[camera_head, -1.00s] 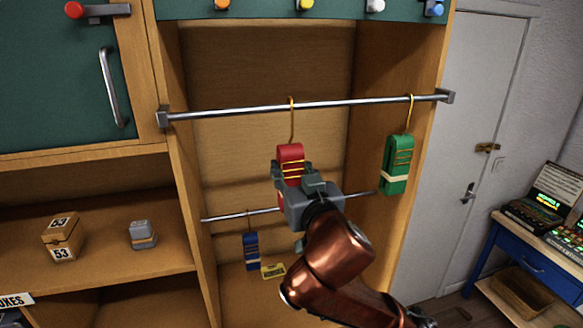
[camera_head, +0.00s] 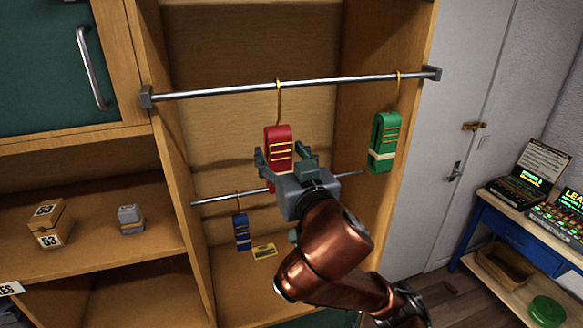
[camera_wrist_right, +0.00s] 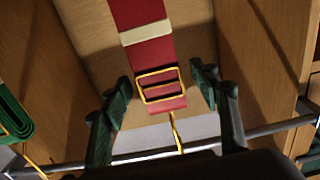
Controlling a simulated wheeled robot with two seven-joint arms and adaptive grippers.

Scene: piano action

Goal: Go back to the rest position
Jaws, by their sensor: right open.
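My right gripper (camera_head: 284,160) is open in front of the red strap bundle (camera_head: 278,143), which hangs by a gold hook from the upper metal rail (camera_head: 215,91). In the right wrist view the red bundle (camera_wrist_right: 152,60), with its cream band and gold buckle, shows between and beyond the two spread fingers. The fingers do not close on it. The gripper hides the bundle's lower part in the head view. My left gripper is not in view.
A green bundle (camera_head: 384,140) hangs at the right of the upper rail. A blue bundle (camera_head: 242,232) hangs from the lower rail (camera_head: 215,200). A yellow card (camera_head: 264,252) lies below. Boxes (camera_head: 48,225) stand on the left shelf. A blue table (camera_head: 520,238) stands at right.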

